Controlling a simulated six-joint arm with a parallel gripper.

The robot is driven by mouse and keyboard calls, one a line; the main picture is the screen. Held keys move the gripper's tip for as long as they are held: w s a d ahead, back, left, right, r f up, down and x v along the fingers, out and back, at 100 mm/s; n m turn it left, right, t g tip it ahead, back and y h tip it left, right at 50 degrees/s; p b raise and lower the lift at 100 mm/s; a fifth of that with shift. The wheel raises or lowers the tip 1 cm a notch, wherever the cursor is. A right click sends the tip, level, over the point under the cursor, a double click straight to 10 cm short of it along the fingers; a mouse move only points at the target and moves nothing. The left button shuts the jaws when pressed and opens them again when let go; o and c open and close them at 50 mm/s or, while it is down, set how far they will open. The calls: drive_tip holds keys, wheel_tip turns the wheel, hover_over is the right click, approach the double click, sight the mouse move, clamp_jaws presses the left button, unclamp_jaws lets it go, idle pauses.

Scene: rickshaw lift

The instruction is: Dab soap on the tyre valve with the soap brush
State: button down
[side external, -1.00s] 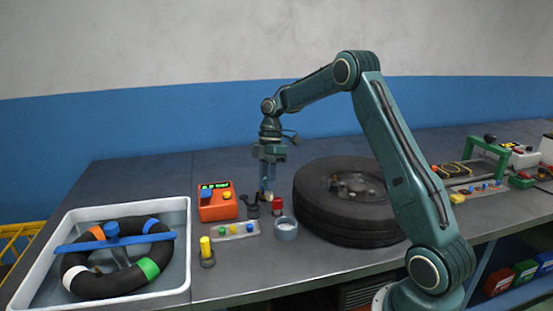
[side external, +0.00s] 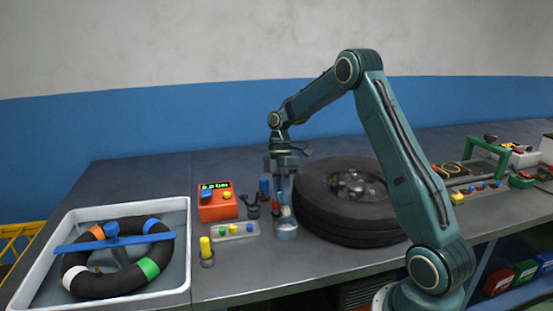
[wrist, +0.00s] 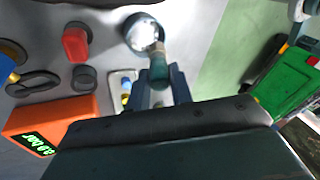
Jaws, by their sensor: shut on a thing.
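My gripper (side external: 283,200) is shut on the soap brush (wrist: 159,68), whose greenish handle shows between the fingers in the wrist view. The brush's pale tip is over or in the small grey soap cup (side external: 286,232), which also shows in the wrist view (wrist: 129,37) with white contents. I cannot tell how deep the tip sits. The black tyre (side external: 345,228) lies flat just right of the cup, its hub facing up. I cannot make out the tyre valve.
An orange box (side external: 217,207) with a green display stands left of the cup. A small tray (side external: 240,231) of coloured caps, a red-topped piece (wrist: 75,42) and a blue piece (side external: 264,188) are close by. A white basin (side external: 188,260) holds a ring tube at the left.

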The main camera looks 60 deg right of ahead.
drive_tip(key=shift+f, duration=2)
drive_tip(key=shift+f, duration=0.7)
idle(0.7)
drive_tip(key=shift+r, duration=0.1)
drive_tip(key=shift+r, duration=3.45)
drive_tip(key=shift+a, duration=0.1)
drive_tip(key=w+a+f+m+t, duration=0.2)
drive_tip(key=a+m, duration=0.4)
drive_tip(key=a, duration=0.2)
drive_tip(key=w+a+f+m+t, duration=0.2)
drive_tip(key=a+m, duration=0.4)
drive_tip(key=a, duration=0.3)
drive_tip(key=shift+w+f+m+t, duration=0.25)
drive_tip(key=shift+w+m+t, duration=0.05)
drive_tip(key=shift+w+t, duration=0.2)
drive_tip(key=shift+d, duration=0.1)
